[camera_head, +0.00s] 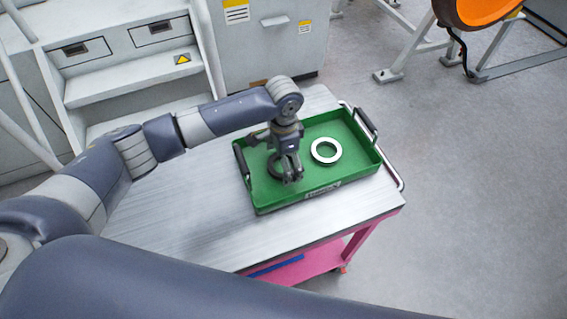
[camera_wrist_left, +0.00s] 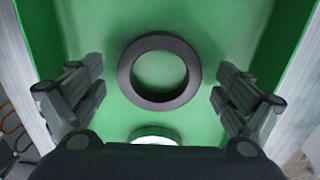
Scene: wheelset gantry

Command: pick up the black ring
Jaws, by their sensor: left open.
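The black ring (camera_wrist_left: 126,72) lies flat in the green tray, between and a little beyond my open left fingers in the left wrist view. In the head view the ring (camera_head: 273,166) is partly hidden behind my left gripper (camera_head: 291,180), which points down over the left part of the tray. My left gripper also shows in the left wrist view (camera_wrist_left: 160,92), with its fingers spread wide on either side of the ring and nothing between them in its grip. My right gripper is in neither view.
The green tray (camera_head: 338,187) with black handles sits on a metal-topped cart (camera_head: 200,215). A white ring (camera_head: 337,155) lies in it to the right of the black ring; its edge shows in the left wrist view (camera_wrist_left: 155,132). Grey cabinets and steps (camera_head: 125,78) stand behind the cart.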

